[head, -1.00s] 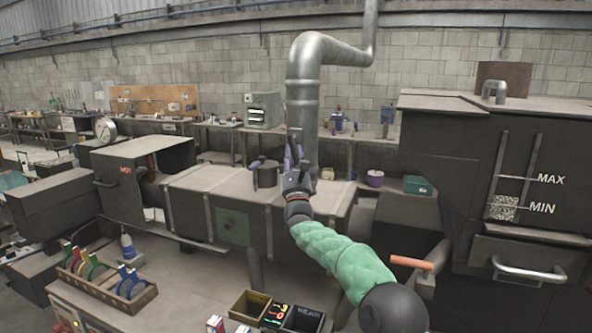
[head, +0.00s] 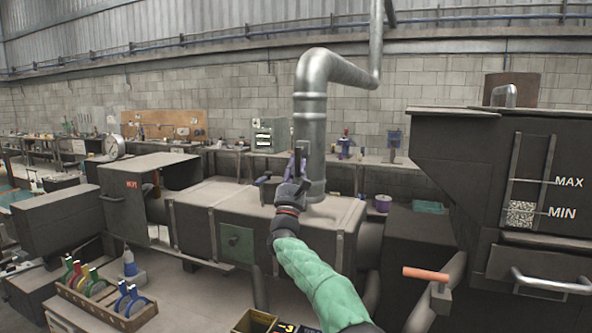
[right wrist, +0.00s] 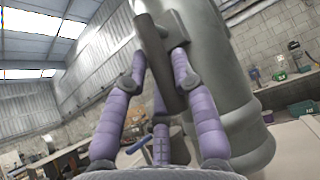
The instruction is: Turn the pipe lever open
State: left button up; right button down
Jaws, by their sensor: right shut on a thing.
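The thick grey metal pipe (head: 311,115) rises from the dark bench-like housing in the middle of the head view and bends right at its top. Its lever (right wrist: 156,52), a dark grey bar, stands out from the pipe's side in the right wrist view. My right gripper (head: 299,164) is beside the lower pipe. Its purple fingers (right wrist: 158,72) close around the lever from both sides, and a third finger is below. In the head view the lever is small and partly hidden by the gripper. My left gripper is not in view.
A dark tank (head: 490,170) marked MAX and MIN stands at the right. An orange-handled bar (head: 426,274) juts out before it. A wooden rack (head: 108,303) with coloured rings sits at the lower left. The housing top (head: 215,197) left of the pipe is largely clear.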

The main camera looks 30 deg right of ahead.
jog(key=shift+f, duration=0.1)
jog(key=c, duration=1)
grip_release()
jog(key=shift+o, duration=0.2)
jog(key=v, duration=1.2)
